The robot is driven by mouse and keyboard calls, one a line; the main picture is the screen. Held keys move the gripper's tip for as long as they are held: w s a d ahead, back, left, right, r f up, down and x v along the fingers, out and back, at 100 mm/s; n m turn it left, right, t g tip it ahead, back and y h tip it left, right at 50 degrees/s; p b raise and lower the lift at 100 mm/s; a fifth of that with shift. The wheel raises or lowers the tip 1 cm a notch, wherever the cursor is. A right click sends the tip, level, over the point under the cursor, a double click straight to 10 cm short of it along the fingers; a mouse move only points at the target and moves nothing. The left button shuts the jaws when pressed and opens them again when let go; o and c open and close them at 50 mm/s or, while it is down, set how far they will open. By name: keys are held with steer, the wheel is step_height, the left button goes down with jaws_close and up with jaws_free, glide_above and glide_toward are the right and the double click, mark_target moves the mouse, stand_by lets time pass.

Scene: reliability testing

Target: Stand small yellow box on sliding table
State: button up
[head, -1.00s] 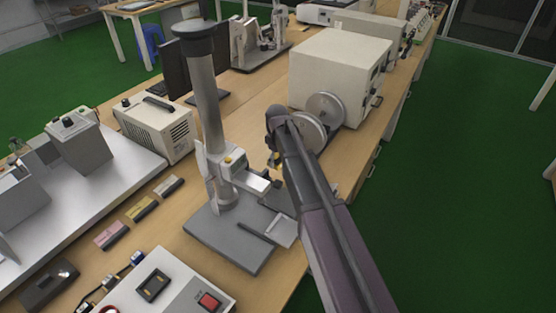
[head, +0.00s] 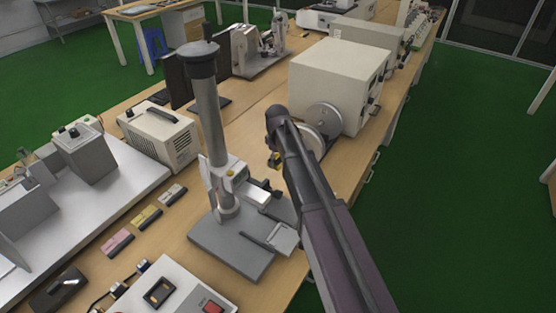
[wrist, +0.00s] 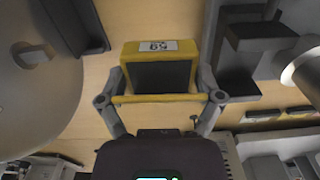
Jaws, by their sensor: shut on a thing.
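My gripper (wrist: 161,97) is shut on the small yellow box (wrist: 158,48) in the wrist view, one finger at each side of it. The box has a dark front panel and a white number label on its top edge. In the head view my arm hides most of the gripper, and a small yellow patch of the box (head: 274,160) shows beside it, left of the round wheels. The column stand has a silver plate (head: 283,238) and a light block (head: 257,194); I cannot tell which is the sliding table.
A grey column (head: 208,110) rises left of my arm. A large cream machine (head: 338,80) with round wheels stands just beyond the gripper. Pink (head: 117,243), yellow (head: 146,218) and grey (head: 172,195) flat boxes lie left of the stand. Green floor is clear at right.

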steer(key=shift+r, duration=0.1)
stand_by(0.3)
step_height(320, 180, up, 21)
steer(key=p, duration=2.1)
steer(key=shift+s+f, duration=0.1)
steer(key=shift+f, duration=0.1)
